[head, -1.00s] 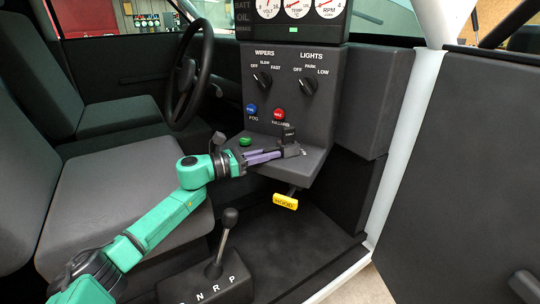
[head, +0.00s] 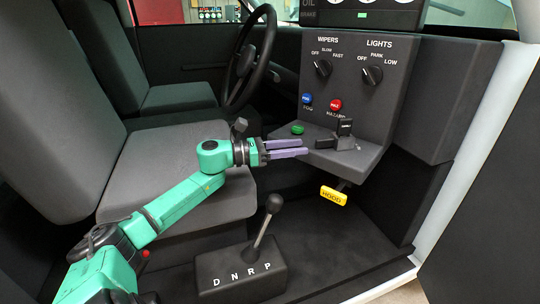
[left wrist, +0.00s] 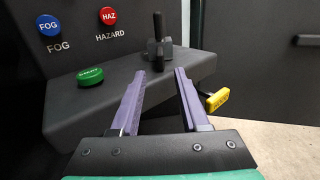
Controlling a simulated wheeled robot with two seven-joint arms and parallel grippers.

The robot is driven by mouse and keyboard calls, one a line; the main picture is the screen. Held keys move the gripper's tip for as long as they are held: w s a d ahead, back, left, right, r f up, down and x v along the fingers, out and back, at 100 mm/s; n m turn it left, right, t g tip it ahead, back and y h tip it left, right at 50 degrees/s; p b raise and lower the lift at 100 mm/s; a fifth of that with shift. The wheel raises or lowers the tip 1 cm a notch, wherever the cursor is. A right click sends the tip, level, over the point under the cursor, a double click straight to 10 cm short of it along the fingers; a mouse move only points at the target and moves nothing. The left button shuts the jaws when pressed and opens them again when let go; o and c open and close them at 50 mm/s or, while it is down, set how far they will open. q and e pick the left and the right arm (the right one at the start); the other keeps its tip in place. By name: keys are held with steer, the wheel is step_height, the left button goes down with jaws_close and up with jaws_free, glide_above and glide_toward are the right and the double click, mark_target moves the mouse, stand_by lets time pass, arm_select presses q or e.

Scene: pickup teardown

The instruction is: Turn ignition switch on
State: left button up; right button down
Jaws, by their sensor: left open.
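The ignition switch (head: 344,134), a dark block with an upright black key or lever, sits on the ledge of the grey control panel. In the left wrist view the switch (left wrist: 159,42) stands just beyond the fingertips, its upright part roughly in line with the gap. My left gripper (head: 306,147) is open and empty, with purple fingers pointing right toward the switch. In the left wrist view its fingers (left wrist: 166,72) are apart with nothing between them. They do not appear to touch the switch. My right gripper is not in view.
A green button (head: 298,129) is on the ledge left of the switch. Blue fog (head: 307,99) and red hazard (head: 335,105) buttons and two knobs are above. A yellow hood pull (head: 333,195) hangs below. A gear lever (head: 272,205) stands on the floor.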

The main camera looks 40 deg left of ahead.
arm_select(q)
steer(key=b+v, duration=0.1)
steer(key=v, duration=0.6)
steer(key=shift+b, duration=0.3)
steer(key=shift+c, duration=1.2)
steer(key=shift+d+r+n, duration=0.1)
steer(key=shift+d+n, duration=0.25)
steer(key=shift+n, duration=0.15)
jaws_close()
steer(key=n+t+y+p, duration=0.2)
steer(key=n+y+p, duration=0.25)
steer(key=n, duration=1.45)
glide_toward(316, 148)
steer(key=s+d+r, duration=0.1)
steer(key=s+d, duration=0.3)
steer(key=s, duration=0.1)
steer(key=shift+n+h, duration=0.35)
steer(key=shift+n, duration=0.05)
steer(key=b+x, duration=0.1)
steer(key=x, duration=0.9)
steer(key=shift+w+r, duration=0.15)
steer(key=shift+w, duration=0.2)
steer(key=shift+w+a, duration=0.95)
steer(key=shift+a, duration=0.25)
steer(key=shift+w+a, duration=0.25)
steer(key=shift+a, duration=0.15)
